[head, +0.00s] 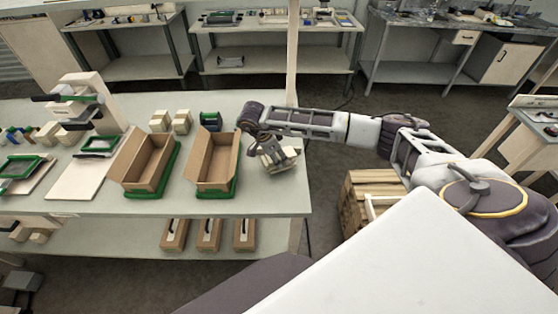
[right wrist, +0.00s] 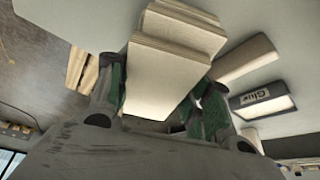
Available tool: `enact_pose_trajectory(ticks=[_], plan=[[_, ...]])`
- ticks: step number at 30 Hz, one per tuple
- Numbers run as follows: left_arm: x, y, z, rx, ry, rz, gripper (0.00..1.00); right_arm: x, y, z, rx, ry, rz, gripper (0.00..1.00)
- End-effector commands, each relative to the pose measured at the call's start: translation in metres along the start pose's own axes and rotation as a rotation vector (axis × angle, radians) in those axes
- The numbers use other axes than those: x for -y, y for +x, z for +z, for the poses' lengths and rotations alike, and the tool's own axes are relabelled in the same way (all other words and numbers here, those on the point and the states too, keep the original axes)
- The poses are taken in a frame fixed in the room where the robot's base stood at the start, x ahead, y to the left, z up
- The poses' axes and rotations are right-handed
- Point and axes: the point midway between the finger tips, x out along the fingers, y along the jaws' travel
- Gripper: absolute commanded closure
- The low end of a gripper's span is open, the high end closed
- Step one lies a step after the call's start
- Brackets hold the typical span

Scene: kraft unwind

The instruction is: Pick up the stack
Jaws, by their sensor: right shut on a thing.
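My right gripper (head: 266,148) is at the right end of the workbench, beside the right cardboard tray. It is shut on a stack (head: 279,159) of pale cream pieces, which it holds tilted near the bench's right edge. In the right wrist view the stack (right wrist: 168,65) sits between the two green-padded fingers of the gripper (right wrist: 165,100), its layered edges showing. I cannot tell from these views whether the stack touches the bench. My left gripper is not in view.
Two open cardboard trays (head: 236,160) (head: 126,176) with green bases stand on the bench (head: 272,196). Small cream stacks (head: 181,122) and a green-and-dark block (head: 210,121) lie behind them. A pale stand (head: 104,103) is farther left. Wooden crates (head: 357,205) stand right of the bench.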

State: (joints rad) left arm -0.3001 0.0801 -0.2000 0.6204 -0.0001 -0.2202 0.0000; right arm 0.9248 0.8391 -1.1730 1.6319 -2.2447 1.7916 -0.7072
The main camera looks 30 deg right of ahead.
Motion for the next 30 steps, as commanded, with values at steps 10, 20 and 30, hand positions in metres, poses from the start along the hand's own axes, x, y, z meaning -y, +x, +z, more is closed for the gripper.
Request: enact_pose_trajectory(ticks=[10,20,30], plan=[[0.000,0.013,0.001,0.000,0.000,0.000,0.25,0.000,-0.049,-0.021,-0.002,0.001,-0.001,0.74],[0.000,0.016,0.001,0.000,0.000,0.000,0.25,0.000,-0.073,-0.031,-0.002,0.000,0.001,0.74],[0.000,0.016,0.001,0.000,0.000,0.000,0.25,-0.001,-0.074,-0.031,-0.002,0.000,0.001,0.74]])
